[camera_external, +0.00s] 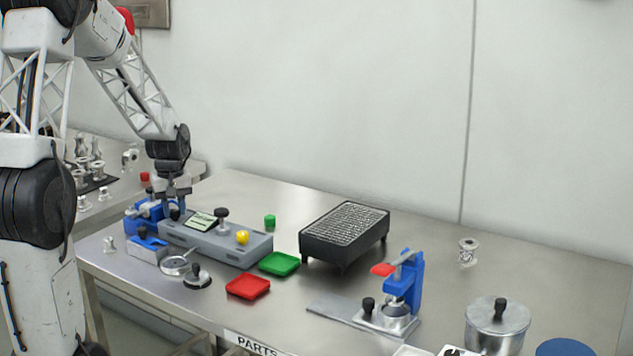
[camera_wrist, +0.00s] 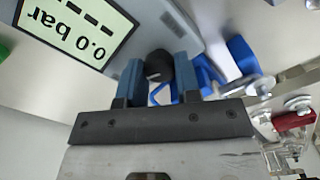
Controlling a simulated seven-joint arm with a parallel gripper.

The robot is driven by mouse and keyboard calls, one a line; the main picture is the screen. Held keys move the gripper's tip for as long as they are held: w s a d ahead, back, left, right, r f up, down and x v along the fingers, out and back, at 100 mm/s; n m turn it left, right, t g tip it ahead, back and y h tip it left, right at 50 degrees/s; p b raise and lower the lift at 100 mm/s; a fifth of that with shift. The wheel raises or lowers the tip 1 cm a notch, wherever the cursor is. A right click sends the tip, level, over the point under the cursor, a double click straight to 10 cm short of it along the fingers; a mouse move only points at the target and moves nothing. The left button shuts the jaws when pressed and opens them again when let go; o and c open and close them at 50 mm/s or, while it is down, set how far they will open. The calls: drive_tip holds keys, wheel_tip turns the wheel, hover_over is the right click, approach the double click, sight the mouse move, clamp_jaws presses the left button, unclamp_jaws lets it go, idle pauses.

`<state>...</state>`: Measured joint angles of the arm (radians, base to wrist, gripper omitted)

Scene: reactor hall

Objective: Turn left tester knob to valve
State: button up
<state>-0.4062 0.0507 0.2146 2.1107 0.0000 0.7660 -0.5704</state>
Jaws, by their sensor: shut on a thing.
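The tester is a long grey box (camera_external: 228,246) on the table with a small display (camera_external: 203,220). In the wrist view the display (camera_wrist: 68,28) appears upside down and reads 0.0 bar. The left tester knob (camera_wrist: 158,66) is black with a small white mark. My gripper (camera_wrist: 157,78) has its two blue fingers on either side of this knob, shut on it. In the external view my gripper (camera_external: 174,205) points down at the tester's left end. A second black knob (camera_external: 222,213) and a yellow knob (camera_external: 242,237) sit further right on the box.
A blue clamp (camera_external: 140,219) stands close at the tester's left end. A green tray (camera_external: 279,264), a red tray (camera_external: 248,286) and a round gauge-like part (camera_external: 176,265) lie in front. A black grated box (camera_external: 345,235) and a blue press (camera_external: 405,285) stand right.

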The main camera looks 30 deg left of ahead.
sight(174, 211)
drive_tip(key=m, duration=0.5)
drive_tip(key=shift+m, duration=0.3)
drive_tip(key=m, duration=0.6)
drive_tip(key=shift+r, duration=0.1)
drive_tip(key=m, duration=0.5)
drive_tip(key=shift+m, duration=0.4)
drive_tip(key=m, duration=0.5)
drive_tip(key=shift+m, duration=0.4)
drive_tip(key=o, duration=0.9)
drive_tip(key=shift+r, duration=3.85)
